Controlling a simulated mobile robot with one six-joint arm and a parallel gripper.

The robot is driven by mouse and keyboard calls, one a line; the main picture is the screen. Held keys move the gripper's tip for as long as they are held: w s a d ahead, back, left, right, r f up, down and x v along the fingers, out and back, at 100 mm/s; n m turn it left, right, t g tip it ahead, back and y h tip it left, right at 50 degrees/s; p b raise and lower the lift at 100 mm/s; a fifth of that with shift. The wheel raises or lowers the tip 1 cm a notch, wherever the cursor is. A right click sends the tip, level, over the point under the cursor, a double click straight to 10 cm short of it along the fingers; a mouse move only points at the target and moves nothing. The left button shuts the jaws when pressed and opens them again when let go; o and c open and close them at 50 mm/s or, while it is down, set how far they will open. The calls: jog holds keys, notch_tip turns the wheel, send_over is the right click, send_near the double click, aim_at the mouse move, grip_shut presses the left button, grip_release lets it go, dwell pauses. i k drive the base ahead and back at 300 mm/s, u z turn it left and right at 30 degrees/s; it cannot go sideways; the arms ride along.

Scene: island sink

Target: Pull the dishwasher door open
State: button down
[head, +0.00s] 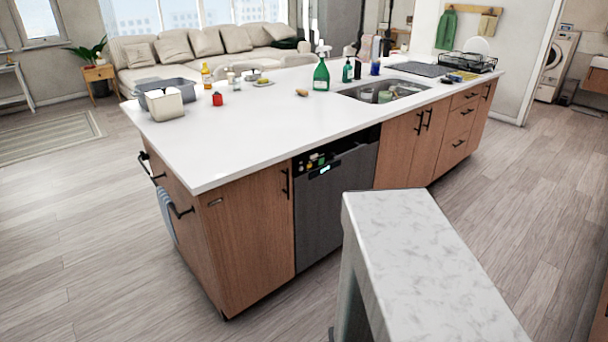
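The dishwasher (325,205) is built into the long side of the wooden island, left of the sink. Its dark grey front panel appears shut and upright, roughly flush with the cabinets. A black strip (345,148) runs along its top, with small coloured marks and a small lit display (325,170). I cannot make out a separate handle on the door. The lower right of the door is hidden behind a pale marbled slab. My gripper is not in view.
The marbled slab (425,255) stands in the foreground, close in front of the dishwasher's right side. Cabinets with black handles flank the dishwasher. The white island top (235,135) carries bottles, a grey bin (168,84) and a dish rack (468,62). Wooden floor (270,315) is clear front left.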

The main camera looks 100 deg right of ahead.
aim_at(317, 201)
jog(key=u, duration=0.75)
jog(key=k, duration=1.35)
jog(key=z, duration=1.95)
